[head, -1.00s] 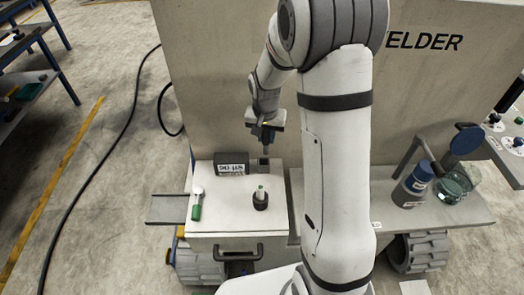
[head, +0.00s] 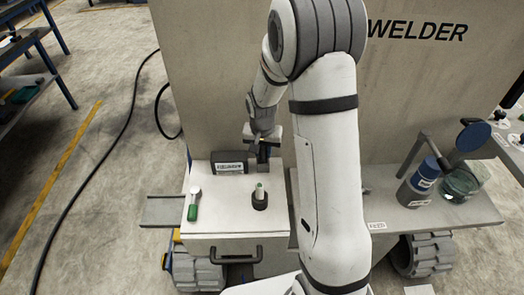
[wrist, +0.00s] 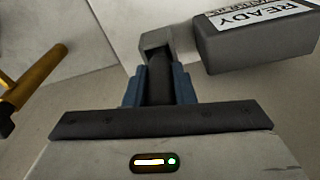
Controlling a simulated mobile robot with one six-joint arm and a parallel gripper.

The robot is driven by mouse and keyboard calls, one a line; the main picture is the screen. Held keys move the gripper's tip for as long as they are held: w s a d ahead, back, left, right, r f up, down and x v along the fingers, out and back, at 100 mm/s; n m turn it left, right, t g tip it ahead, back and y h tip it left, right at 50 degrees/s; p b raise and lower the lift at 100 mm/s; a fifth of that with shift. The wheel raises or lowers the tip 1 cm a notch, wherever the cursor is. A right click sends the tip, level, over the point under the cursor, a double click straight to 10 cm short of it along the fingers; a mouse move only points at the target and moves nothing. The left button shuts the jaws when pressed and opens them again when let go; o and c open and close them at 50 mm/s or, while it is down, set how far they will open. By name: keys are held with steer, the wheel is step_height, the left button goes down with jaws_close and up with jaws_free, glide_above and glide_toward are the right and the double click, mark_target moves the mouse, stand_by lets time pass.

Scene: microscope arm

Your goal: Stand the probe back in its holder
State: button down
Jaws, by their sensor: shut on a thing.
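The probe (wrist: 158,78) is a dark stick between the blue fingers of my gripper (wrist: 159,88), which is shut on it. In the head view my gripper (head: 263,138) is above the back of the white cabinet top, with the dark probe below it. The grey holder (wrist: 155,42) is a small block at the probe's far end in the wrist view. In the head view the holder (head: 263,166) stands right of a dark box. The probe's end overlaps the holder; I cannot tell whether it is inside or just over it.
The dark box with a READY label (wrist: 255,35) stands close beside the holder. A blue-capped bottle (head: 418,182) and a glass jar (head: 459,182) stand at right.

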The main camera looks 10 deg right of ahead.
steer(key=c, duration=1.2)
jaws_free()
steer(key=shift+f, duration=0.15)
step_height(320, 180, up, 11)
steer(key=s, duration=0.1)
steer(key=s+r+n+t, duration=0.1)
steer(key=s+r, duration=0.3)
steer(key=s, duration=0.7)
steer(key=s+r+n, duration=0.3)
steer(key=s+r, duration=0.1)
steer(key=s, duration=0.7)
steer(key=shift+s+r+n+t+y, duration=0.15)
steer(key=shift+s+n+t+y, duration=0.15)
steer(key=shift+s+t, duration=0.1)
